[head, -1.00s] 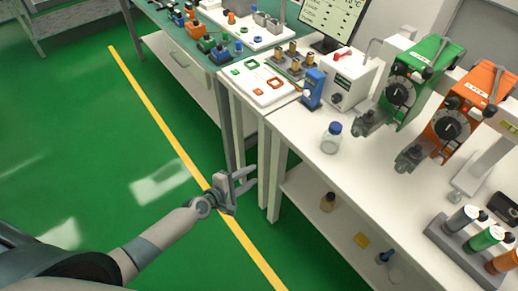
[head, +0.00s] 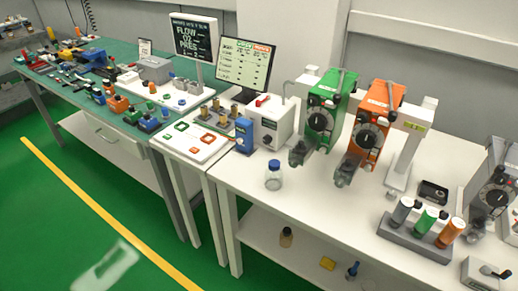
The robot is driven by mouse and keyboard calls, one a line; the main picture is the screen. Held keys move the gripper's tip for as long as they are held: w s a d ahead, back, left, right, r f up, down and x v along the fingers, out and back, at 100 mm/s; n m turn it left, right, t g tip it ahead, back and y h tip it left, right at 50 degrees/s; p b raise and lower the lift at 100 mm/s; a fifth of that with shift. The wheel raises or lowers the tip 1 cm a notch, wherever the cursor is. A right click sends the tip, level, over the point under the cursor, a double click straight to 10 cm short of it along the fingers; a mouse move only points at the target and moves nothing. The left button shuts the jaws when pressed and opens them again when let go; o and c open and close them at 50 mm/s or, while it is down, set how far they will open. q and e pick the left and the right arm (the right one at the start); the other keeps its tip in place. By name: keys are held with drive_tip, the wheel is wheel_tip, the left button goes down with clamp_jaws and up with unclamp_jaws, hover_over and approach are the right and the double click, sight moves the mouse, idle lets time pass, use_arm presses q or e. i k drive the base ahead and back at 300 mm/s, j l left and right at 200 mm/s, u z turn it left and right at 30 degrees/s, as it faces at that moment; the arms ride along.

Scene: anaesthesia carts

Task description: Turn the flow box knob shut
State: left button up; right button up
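A white box (head: 281,118) stands at the back of the white table, and I take it to be the flow box. A dark round knob (head: 267,138) sits on its front face, and a small red part (head: 262,100) is on its top. The knob is too small to tell how far it is turned. A blue handheld device (head: 243,136) stands just left of the box. Neither of my grippers is in view.
A clear bottle with a blue cap (head: 273,175) stands in front of the box. Green (head: 325,110) and orange (head: 372,125) vaporizers stand to its right. A white tray with coloured squares (head: 190,142) lies left. The white table (head: 310,205) is bare near its front edge.

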sight(267, 139)
drive_tip(key=z, duration=0.4)
drive_tip(key=j+z, duration=0.1)
drive_tip(key=z, duration=0.3)
drive_tip(key=j+z, duration=0.1)
drive_tip(key=z, duration=0.7)
drive_tip(key=j+z, duration=0.15)
drive_tip(key=z, duration=0.25)
drive_tip(key=k+j+z, duration=0.1)
drive_tip(key=j+z, duration=0.3)
drive_tip(key=k+j+z, duration=0.15)
drive_tip(key=j+z, duration=0.25)
drive_tip(key=k+j+z, duration=0.2)
drive_tip(key=z, duration=0.2)
drive_tip(key=k+j+z, duration=0.25)
drive_tip(key=z, duration=0.15)
drive_tip(key=k+j+z, duration=0.15)
drive_tip(key=k, duration=0.3)
drive_tip(key=k+j+z, duration=0.2)
drive_tip(key=k, duration=0.25)
drive_tip(key=k+j+z, duration=0.15)
drive_tip(key=k, duration=0.35)
drive_tip(key=k+j, duration=0.15)
drive_tip(key=k, duration=0.35)
drive_tip(key=k+j, duration=0.15)
drive_tip(key=k, duration=0.35)
